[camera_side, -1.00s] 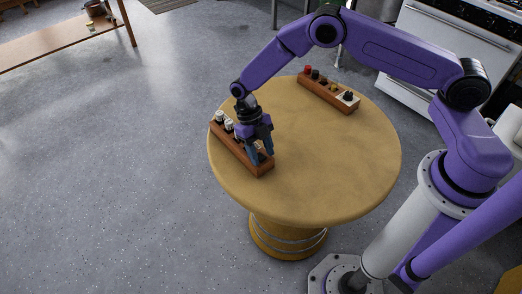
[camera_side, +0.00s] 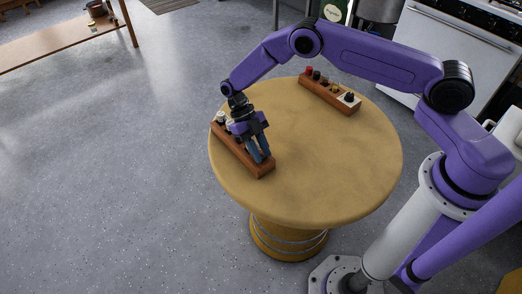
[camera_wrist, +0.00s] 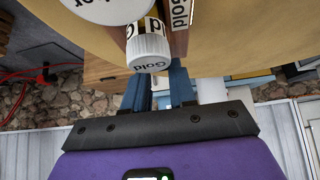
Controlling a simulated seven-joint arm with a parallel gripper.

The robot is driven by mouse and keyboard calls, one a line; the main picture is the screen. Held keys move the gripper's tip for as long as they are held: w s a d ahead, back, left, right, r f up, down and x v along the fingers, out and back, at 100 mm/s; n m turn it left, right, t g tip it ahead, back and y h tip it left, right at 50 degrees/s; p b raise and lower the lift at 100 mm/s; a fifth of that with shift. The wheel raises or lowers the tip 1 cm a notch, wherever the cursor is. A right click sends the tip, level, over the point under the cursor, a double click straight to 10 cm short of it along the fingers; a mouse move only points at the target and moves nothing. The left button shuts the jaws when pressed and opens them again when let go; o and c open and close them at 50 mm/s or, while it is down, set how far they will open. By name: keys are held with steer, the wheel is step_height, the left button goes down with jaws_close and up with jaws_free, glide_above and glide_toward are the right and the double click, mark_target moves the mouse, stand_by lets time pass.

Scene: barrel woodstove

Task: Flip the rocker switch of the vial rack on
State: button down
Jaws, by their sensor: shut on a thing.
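The wooden vial rack (camera_side: 226,139) lies along the left edge of the round table in the side view. White-capped vials (camera_side: 220,116) stand at its far end. In the wrist view, a white cap marked "Gold" (camera_wrist: 148,52) and part of the rack (camera_wrist: 178,45) show beyond my fingers. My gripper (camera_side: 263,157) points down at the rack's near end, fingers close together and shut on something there. The wrist view also shows my two blue fingers (camera_wrist: 160,85), partly behind the cap. I cannot make out the rocker switch or its position.
A second wooden rack (camera_side: 318,91) with several coloured knobs and a white panel with a black knob (camera_side: 349,98) stands at the table's back. The middle of the yellow table (camera_side: 330,160) is clear. A white stove (camera_side: 440,50) stands behind it.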

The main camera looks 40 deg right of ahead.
steer(key=shift+w+g, duration=0.25)
steer(key=shift+g, duration=0.25)
steer(key=c, duration=0.9)
jaws_free()
steer(key=shift+v, duration=5.9)
steer(key=shift+w+r, duration=0.1)
